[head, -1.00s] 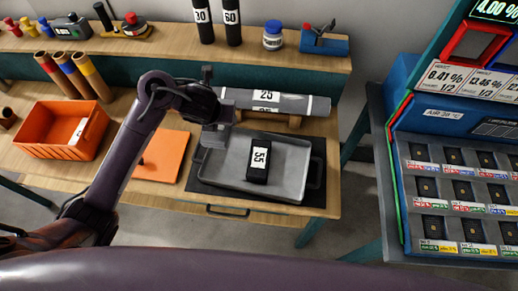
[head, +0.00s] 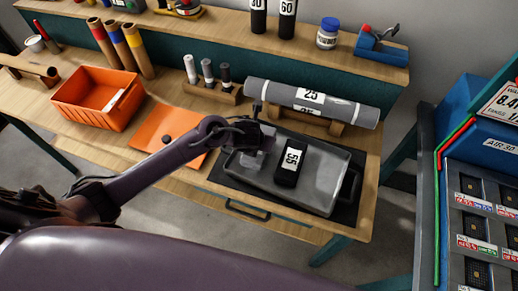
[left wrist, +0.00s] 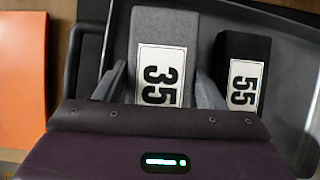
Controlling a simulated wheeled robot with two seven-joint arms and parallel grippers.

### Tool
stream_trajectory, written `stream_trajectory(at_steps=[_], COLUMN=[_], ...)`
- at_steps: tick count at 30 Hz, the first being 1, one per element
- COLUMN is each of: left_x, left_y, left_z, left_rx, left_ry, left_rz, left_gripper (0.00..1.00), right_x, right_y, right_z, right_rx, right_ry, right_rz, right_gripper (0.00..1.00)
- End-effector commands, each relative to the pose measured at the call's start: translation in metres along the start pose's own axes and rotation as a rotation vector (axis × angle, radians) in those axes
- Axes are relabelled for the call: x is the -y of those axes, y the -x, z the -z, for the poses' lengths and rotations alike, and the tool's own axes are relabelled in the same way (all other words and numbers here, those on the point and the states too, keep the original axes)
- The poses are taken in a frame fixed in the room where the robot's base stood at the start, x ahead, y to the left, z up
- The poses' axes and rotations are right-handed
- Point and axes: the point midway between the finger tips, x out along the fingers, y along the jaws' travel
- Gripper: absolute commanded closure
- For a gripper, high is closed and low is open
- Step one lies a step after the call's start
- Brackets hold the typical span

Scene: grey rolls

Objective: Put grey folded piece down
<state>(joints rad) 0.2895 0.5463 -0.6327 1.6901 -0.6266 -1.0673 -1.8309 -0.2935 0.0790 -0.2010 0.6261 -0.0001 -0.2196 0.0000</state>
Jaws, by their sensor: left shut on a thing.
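My left gripper (head: 262,142) is shut on the grey folded piece (head: 255,162), at the left end of the grey metal tray (head: 325,180). In the left wrist view the grey folded piece (left wrist: 162,28) bears a white label "35" and sits between the two fingers of my left gripper (left wrist: 162,85). A black folded piece (head: 286,176) labelled "55" lies in the tray, just right of the grey one. It also shows in the left wrist view (left wrist: 243,48), with a narrow gap. I cannot tell whether the grey piece touches the tray floor. My right gripper is not in view.
A grey roll (head: 350,109) labelled "25" lies on a wooden cradle behind the tray. An orange mat (head: 170,130) and an orange bin (head: 75,95) are to the left. The tray's right part is clear. A blue machine (head: 480,155) stands at the right.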

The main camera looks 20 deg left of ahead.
Motion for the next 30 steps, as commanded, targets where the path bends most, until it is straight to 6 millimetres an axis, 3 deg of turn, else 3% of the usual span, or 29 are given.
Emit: stream_trajectory(at_steps=[5, 13, 14, 18, 30], left_x=[0.0, 0.0, 0.0, 0.0, 0.0], left_y=[-0.023, -0.026, -0.026, -0.026, -0.017], left_z=[0.014, 0.015, 0.016, 0.016, 0.015], left_rx=[-0.003, -0.001, -0.002, -0.002, -0.001], left_ry=[0.0, 0.0, 0.0, 0.0, -0.001], left_rz=[0.0, 0.0, 0.0, 0.0, 0.001], left_gripper=[0.63, 0.63, 0.33, 0.15, 0.15], right_x=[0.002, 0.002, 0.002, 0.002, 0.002], right_y=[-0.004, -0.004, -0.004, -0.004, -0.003], right_z=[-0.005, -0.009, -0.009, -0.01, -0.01], right_rx=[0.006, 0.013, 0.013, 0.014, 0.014], right_ry=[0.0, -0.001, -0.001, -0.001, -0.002], right_rz=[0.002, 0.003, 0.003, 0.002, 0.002], right_gripper=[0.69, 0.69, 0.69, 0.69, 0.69])
